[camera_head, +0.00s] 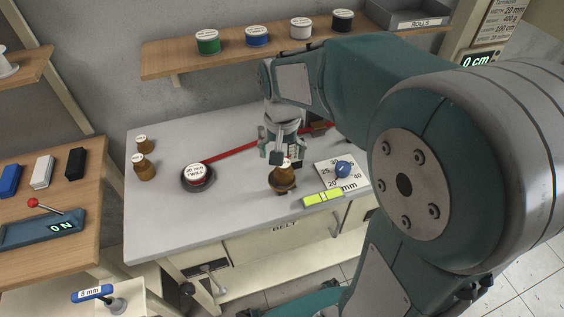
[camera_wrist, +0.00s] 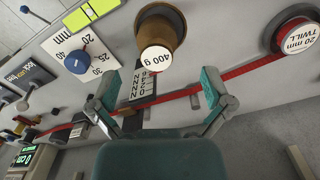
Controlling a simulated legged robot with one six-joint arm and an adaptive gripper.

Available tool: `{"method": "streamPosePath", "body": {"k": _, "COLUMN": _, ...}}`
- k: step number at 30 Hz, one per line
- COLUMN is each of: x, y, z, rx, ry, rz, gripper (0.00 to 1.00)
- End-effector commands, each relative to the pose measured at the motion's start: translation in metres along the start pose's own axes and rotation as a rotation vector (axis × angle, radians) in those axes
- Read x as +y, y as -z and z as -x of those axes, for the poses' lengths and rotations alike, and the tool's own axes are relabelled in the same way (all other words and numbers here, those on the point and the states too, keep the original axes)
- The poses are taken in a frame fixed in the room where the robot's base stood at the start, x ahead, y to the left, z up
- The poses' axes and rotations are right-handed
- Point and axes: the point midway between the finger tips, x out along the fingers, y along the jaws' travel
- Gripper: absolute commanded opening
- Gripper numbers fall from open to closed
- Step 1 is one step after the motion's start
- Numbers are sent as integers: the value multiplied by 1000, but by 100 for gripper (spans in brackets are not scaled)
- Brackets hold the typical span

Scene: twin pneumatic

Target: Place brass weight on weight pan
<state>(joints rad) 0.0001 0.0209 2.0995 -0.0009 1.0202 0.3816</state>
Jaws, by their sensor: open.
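A brass weight (camera_head: 284,174) with a white top label stands upright near the middle of the table. It reads 400 g in the wrist view (camera_wrist: 158,36). A dark round rim, seemingly the weight pan (camera_head: 283,188), shows beneath it, so the weight appears to rest on the pan; the contact is mostly hidden. My gripper (camera_head: 282,152) is just behind the weight in the head view. In the wrist view, its fingers (camera_wrist: 160,102) are spread wide and empty, with the weight beyond them. Two other brass weights, one nearer (camera_head: 144,170) and one farther (camera_head: 141,143), stand at the table's left edge.
A red strap (camera_head: 235,151) runs across the table from a dark roll labelled 20 mm TWILL (camera_head: 198,178). A blue knob (camera_head: 343,168) on a dial plate and a yellow-green level (camera_head: 323,197) lie right of the weight. A force scale (camera_wrist: 143,86) stands beside it. The table's left half is mostly clear.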

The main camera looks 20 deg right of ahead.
Motion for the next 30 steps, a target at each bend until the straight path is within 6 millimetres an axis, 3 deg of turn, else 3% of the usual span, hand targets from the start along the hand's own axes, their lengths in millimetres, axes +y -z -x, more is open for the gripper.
{"method": "streamPosePath", "body": {"k": 9, "x": 0, "y": 0, "z": 64, "rx": 4, "ry": 1, "rz": 0, "gripper": 100}}
{"method": "streamPosePath", "body": {"k": 17, "x": 2, "y": -4, "z": 84, "rx": 12, "ry": 5, "rz": 9, "gripper": 100}}
{"method": "streamPosePath", "body": {"k": 24, "x": 20, "y": -50, "z": 97, "rx": 161, "ry": 54, "rz": 126, "gripper": 100}}
{"method": "streamPosePath", "body": {"k": 30, "x": 37, "y": -93, "z": 95, "rx": 320, "ry": 84, "rz": 248, "gripper": 100}}
